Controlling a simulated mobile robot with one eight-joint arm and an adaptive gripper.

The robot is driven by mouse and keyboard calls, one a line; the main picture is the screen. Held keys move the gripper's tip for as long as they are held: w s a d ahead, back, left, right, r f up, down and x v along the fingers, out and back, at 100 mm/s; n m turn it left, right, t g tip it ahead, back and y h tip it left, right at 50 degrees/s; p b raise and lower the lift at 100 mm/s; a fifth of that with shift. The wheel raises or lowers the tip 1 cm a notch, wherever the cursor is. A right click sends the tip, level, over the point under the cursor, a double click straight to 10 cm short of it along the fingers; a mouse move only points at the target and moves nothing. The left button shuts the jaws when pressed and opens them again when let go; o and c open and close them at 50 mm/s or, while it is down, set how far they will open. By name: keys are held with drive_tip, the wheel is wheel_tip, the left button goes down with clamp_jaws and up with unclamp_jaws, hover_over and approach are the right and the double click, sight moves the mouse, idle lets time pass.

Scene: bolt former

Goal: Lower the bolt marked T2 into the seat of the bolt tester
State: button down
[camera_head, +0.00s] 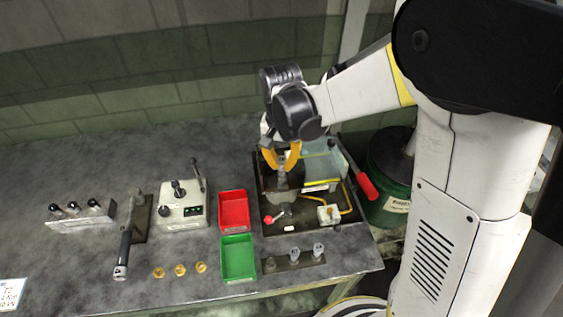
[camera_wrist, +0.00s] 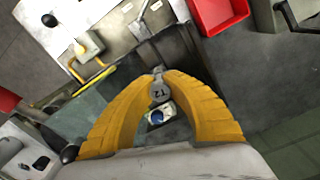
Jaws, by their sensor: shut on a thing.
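My gripper (camera_head: 281,164) points down over the black-trayed machine (camera_head: 255,205) at the right of the bench. Its orange fingers are closed on the T2 bolt (camera_wrist: 160,94), whose grey head with the "T2" mark faces the wrist camera. In the wrist view my gripper (camera_wrist: 160,80) hides most of the bolt's sides, and its lower end is not clear. A pale box with a green display (camera_head: 183,208), knobs and a lever stands left of the red bin, apart from my gripper; it looks like the bolt tester. Its seat is too small to make out.
A rack (camera_head: 294,262) holds small bolts in front. A long-handled lever tool (camera_head: 125,245) and brass pieces (camera_head: 180,270) lie left. A red handle (camera_head: 367,186) juts right.

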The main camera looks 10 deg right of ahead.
drive_tip(key=shift+f+b, duration=0.45)
drive_tip(key=shift+f, duration=0.15)
drive_tip(key=c, duration=1.4)
unclamp_jaws()
drive_tip(key=shift+r, duration=0.1)
wheel_tip(320, 180, up, 12)
drive_tip(key=s+d+n+t+b, duration=0.1)
drive_tip(key=s+d+t, duration=0.1)
drive_tip(key=s+d, duration=0.1)
drive_tip(key=s+d+n+t+b, duration=0.1)
drive_tip(key=s+d+t, duration=0.1)
drive_tip(key=s, duration=0.4)
drive_tip(key=s+d+f+n+t, duration=0.1)
drive_tip(key=s+d+n+t, duration=0.1)
drive_tip(key=s+d, duration=0.3)
drive_tip(key=shift+t+b, duration=0.4)
drive_tip(key=shift+t, duration=0.2)
